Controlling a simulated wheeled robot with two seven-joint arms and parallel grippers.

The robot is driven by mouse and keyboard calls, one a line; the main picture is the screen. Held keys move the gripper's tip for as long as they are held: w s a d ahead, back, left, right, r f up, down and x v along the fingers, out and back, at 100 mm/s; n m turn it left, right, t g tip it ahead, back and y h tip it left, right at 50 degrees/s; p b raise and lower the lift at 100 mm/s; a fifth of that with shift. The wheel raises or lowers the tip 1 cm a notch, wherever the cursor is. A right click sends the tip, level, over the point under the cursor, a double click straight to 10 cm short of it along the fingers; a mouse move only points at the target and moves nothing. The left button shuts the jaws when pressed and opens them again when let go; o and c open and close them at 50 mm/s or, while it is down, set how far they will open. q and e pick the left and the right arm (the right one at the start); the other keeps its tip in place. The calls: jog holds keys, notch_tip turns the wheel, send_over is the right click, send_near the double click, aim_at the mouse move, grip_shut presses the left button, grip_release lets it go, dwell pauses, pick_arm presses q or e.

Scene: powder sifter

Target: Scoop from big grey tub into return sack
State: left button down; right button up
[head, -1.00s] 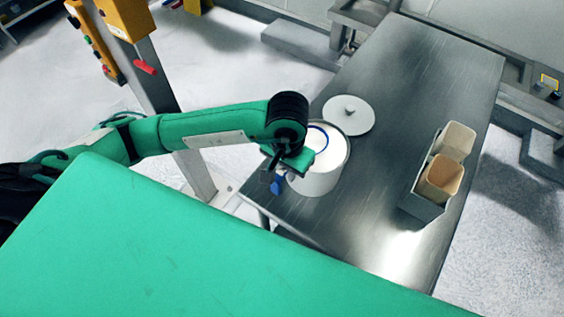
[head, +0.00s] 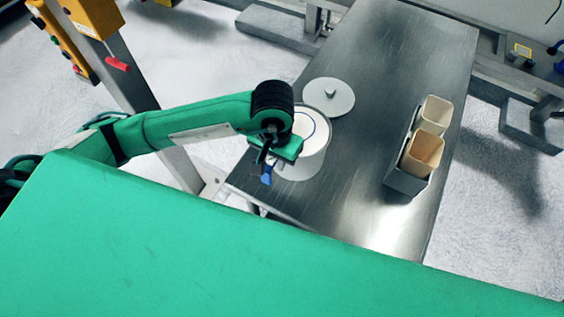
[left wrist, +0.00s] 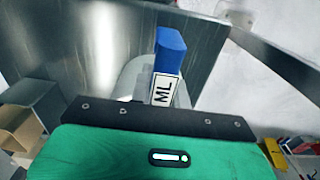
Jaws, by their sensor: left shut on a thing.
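The big tub (head: 301,169) is round and pale grey. It stands uncovered at the near left corner of the steel table, with pale contents. My left gripper (head: 271,158) is at the tub's near left side and partly hides it. It is shut on a blue-handled tool, probably the scoop; the handle end (head: 266,177) shows below the gripper. In the left wrist view the blue handle (left wrist: 169,50) bears a white label reading "ML". I cannot make out the return sack. My right gripper is out of view.
A round lid (head: 345,103) lies on the steel table (head: 385,60) behind the tub. A grey caddy (head: 404,184) with two beige containers (head: 424,157) stands at the table's right edge. The table between them is clear. A post with a yellow box (head: 95,15) stands left.

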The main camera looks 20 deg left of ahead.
pick_arm(q)
notch_tip(320, 180, up, 6)
jog(key=a, duration=0.1)
dwell(0.8)
jog(key=shift+w, duration=0.1)
jog(key=shift+d+y+b, duration=0.2)
jog(key=shift+y+b, duration=0.2)
jog(key=shift+y, duration=0.1)
jog(key=shift+d+r+y+p, duration=0.1)
jog(key=shift+r+y+p, duration=0.2)
jog(key=shift+p, duration=0.2)
jog(key=shift+d+t+y+p, duration=0.2)
jog(key=shift+t+y+p, duration=0.1)
jog(key=shift+y+p, duration=0.45)
jog(key=shift+d+f+y+p, duration=0.2)
jog(key=shift+d+y+p, duration=0.05)
jog(key=shift+y+p, duration=0.45)
jog(key=shift+d+f+t+y+p, duration=0.2)
jog(key=shift+t+y+p, duration=0.1)
jog(key=shift+y+p, duration=0.2)
